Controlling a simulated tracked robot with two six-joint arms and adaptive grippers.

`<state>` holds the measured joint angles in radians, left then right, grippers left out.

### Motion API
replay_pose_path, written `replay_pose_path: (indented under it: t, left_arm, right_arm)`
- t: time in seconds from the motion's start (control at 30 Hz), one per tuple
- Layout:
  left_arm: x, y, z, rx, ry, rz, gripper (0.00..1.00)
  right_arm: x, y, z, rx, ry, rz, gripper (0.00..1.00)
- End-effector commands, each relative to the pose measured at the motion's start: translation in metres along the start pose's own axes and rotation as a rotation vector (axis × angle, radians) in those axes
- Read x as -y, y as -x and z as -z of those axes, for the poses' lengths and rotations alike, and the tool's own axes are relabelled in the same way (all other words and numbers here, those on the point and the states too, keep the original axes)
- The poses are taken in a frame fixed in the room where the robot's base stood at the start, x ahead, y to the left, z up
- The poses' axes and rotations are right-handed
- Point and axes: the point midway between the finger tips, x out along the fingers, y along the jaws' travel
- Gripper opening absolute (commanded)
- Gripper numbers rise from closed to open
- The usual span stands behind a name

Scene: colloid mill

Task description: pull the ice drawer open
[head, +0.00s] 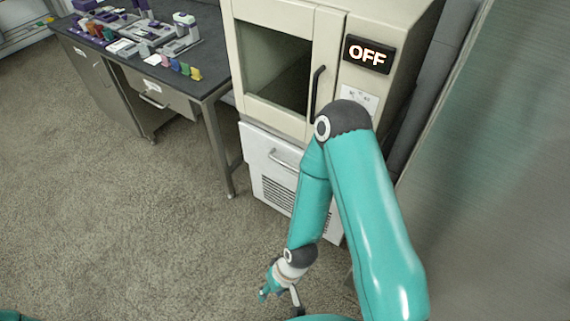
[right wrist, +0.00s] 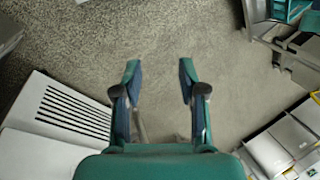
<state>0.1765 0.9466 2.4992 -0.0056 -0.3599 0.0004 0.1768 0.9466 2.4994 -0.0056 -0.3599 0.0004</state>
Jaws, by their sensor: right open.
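The ice drawer (head: 258,143) appears to be the white front low in the beige cabinet, with a bar handle (head: 285,162) and a slotted vent below. It looks flush with the cabinet, so shut. My right arm covers its right part. My right gripper (head: 281,298) hangs low over the floor, in front of and below the drawer, apart from the handle. In the right wrist view my right gripper (right wrist: 160,75) is open and empty, over bare floor. A white vented panel (right wrist: 65,110) is to its left there; the handle is not seen. My left gripper is not in view.
The cabinet's upper door (head: 275,75) has a window, a black handle (head: 317,92) and an OFF display (head: 367,54) beside it. A dark-topped bench (head: 190,75) with small items stands left. A grey metal surface (head: 500,170) borders the right. The floor (head: 130,220) left of the drawer is clear.

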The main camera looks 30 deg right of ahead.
Motion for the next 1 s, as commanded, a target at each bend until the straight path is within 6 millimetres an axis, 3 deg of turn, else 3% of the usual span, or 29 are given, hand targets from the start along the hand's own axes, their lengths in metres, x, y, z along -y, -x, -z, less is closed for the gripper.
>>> replay_pose_path:
  t: [0.13, 0.23, 0.37, 0.47, 0.57, 0.7, 0.83, 1.0]
  left_arm:
    - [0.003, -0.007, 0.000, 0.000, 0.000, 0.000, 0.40]
    - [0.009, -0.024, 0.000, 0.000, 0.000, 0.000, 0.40]
    - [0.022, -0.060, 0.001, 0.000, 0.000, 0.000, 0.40]
    - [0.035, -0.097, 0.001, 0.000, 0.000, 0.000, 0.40]
    - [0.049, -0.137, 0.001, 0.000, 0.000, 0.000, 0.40]
    - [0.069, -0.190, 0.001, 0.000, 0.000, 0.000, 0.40]
    - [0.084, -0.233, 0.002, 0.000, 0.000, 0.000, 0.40]
    - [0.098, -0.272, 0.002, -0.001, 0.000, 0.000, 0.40]
  right_arm:
    - [-0.003, -0.006, 0.006, -0.025, 0.025, 0.000, 0.41]
    - [-0.013, -0.021, 0.024, -0.095, 0.094, -0.005, 0.41]
    - [-0.032, -0.048, 0.068, -0.272, 0.280, -0.045, 0.41]
    - [-0.054, -0.066, 0.113, -0.456, 0.480, -0.133, 0.41]
    - [-0.080, -0.075, 0.161, -0.649, 0.700, -0.293, 0.41]
    - [-0.118, -0.069, 0.214, -0.864, 0.980, -0.626, 0.41]
    - [-0.151, -0.050, 0.245, -0.972, 1.172, -1.008, 0.41]
    - [-0.180, -0.022, 0.257, -0.976, 1.295, -1.457, 0.41]
